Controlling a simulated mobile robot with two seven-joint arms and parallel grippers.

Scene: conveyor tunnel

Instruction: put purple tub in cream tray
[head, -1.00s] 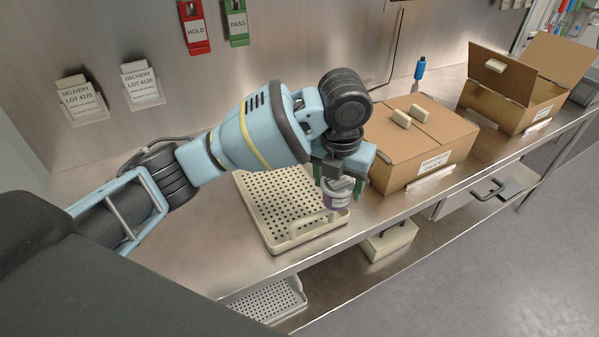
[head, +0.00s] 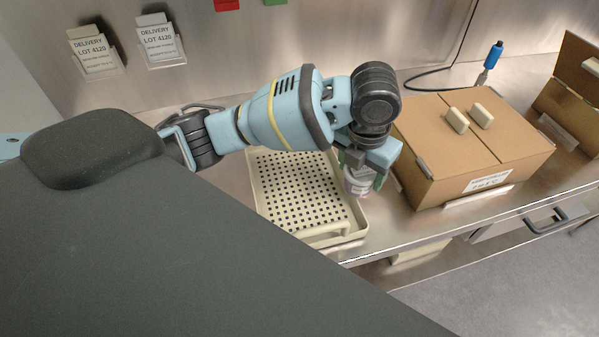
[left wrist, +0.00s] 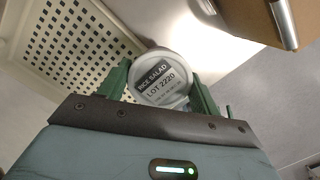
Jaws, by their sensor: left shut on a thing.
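The purple tub (head: 357,184) is in my left gripper (head: 362,172), at the right edge of the cream tray in the head view. In the left wrist view the tub's pale round lid (left wrist: 161,78) faces the camera, with a dark label reading "RICE SALAD LOT 2220". The green fingers of the gripper (left wrist: 160,88) are shut on its two sides. The cream tray (head: 348,232), with a perforated floor, lies on the steel bench to the left of the tub; its floor also shows in the left wrist view (left wrist: 75,62). My right gripper is not in view.
A closed cardboard box (head: 440,178) with two cream blocks on top stands close to the right of my left gripper. Another box (head: 566,115) is farther right. A blue-handled tool (head: 494,57) stands behind. A drawer handle (head: 556,220) juts from the bench front.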

